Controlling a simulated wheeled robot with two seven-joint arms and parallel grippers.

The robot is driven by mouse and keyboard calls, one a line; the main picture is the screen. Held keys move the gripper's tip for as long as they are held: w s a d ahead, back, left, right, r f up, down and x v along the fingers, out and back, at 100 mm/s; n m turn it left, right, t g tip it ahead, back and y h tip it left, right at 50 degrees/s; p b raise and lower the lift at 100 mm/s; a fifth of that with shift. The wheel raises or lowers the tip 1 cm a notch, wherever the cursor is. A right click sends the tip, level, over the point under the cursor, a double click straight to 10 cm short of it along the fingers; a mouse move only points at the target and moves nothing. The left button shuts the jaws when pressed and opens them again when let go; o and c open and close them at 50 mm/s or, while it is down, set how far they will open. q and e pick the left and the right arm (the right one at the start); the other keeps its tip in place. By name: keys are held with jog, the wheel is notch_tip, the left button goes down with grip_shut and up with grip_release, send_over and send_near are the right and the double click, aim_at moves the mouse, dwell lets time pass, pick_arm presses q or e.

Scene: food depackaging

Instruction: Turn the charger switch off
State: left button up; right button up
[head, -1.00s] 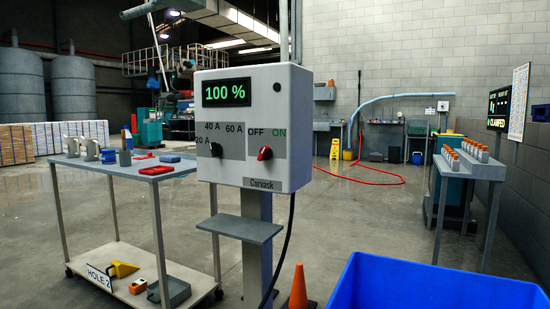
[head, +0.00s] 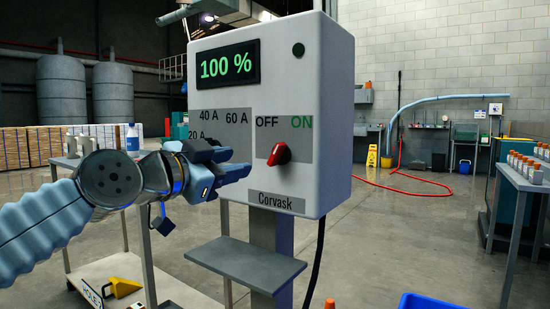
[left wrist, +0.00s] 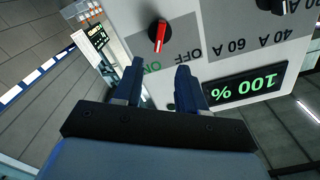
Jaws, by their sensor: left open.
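The charger (head: 330,110) is a light grey box marked Corvask on a post. Its red switch (head: 279,154) sits below the OFF and ON labels, tilted with its upper end toward the green ON. The display (head: 226,67) reads 100 %. My left gripper (head: 238,164) is open and empty, just left of the red switch and apart from it, in front of the panel. In the left wrist view the red switch (left wrist: 158,36) lies beyond the two fingertips (left wrist: 159,72), roughly between their lines. The gripper hides the ampere knob in the head view; its knob (left wrist: 283,6) shows in the wrist view.
A grey shelf (head: 246,262) juts from the post below the box. A black cable (head: 315,265) hangs at the right. A cart (head: 125,268) stands behind my left arm. A blue bin (head: 430,301) is at the bottom right. The floor right of the charger is open.

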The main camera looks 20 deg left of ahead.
aim_at(273, 156)
pick_arm(q)
jog(key=p+x, duration=0.3)
jog(key=x, duration=0.8)
jog(key=shift+w+d+f, duration=0.1)
jog(key=shift+w, duration=0.3)
grip_shut()
